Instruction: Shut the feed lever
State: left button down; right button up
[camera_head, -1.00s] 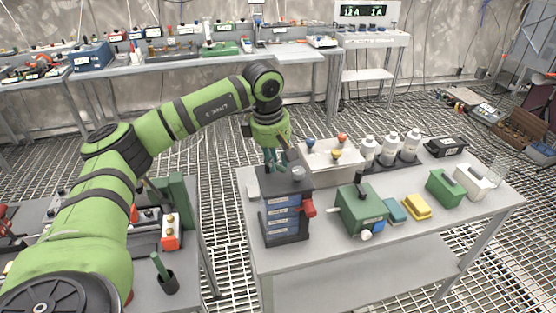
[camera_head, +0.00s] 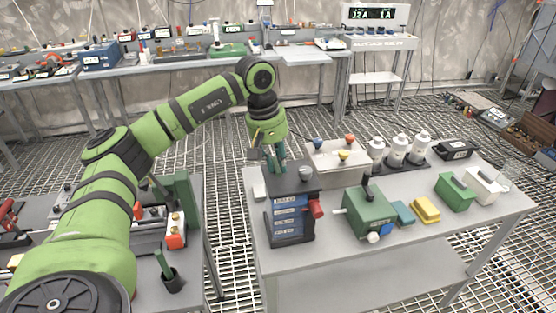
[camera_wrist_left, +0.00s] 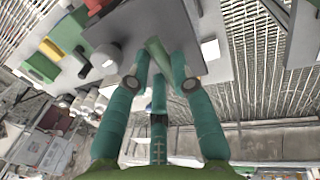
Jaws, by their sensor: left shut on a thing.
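My left gripper (camera_head: 275,163) is over the back left edge of a dark cabinet (camera_head: 290,232) with blue drawer fronts, a red handle (camera_head: 316,208) and a grey knob on top. In the left wrist view my gripper (camera_wrist_left: 159,76) is closed around a pale green bar (camera_wrist_left: 157,52). I cannot tell whether this bar is the feed lever or what it joins. A green machine (camera_head: 369,216) with a dark upright lever (camera_head: 367,188) stands right of the cabinet, apart from my gripper. My right gripper is not in view.
Behind the cabinet is a pale box (camera_head: 335,170) with coloured knobs. White bottles (camera_head: 398,150), a yellow block (camera_head: 425,210) and a green block (camera_head: 454,192) stand further right. The near right table edge is bare.

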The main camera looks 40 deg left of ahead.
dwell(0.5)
pick_arm(q)
jog(key=c, duration=1.1)
grip_release()
jog(key=r, duration=0.4)
jog(key=s+a+r, duration=0.1)
jog(key=r, duration=0.3)
jog(key=s+r, duration=0.1)
jog(key=r, duration=0.3)
jog(key=shift+a, duration=0.3)
jog(key=shift+f, duration=0.1)
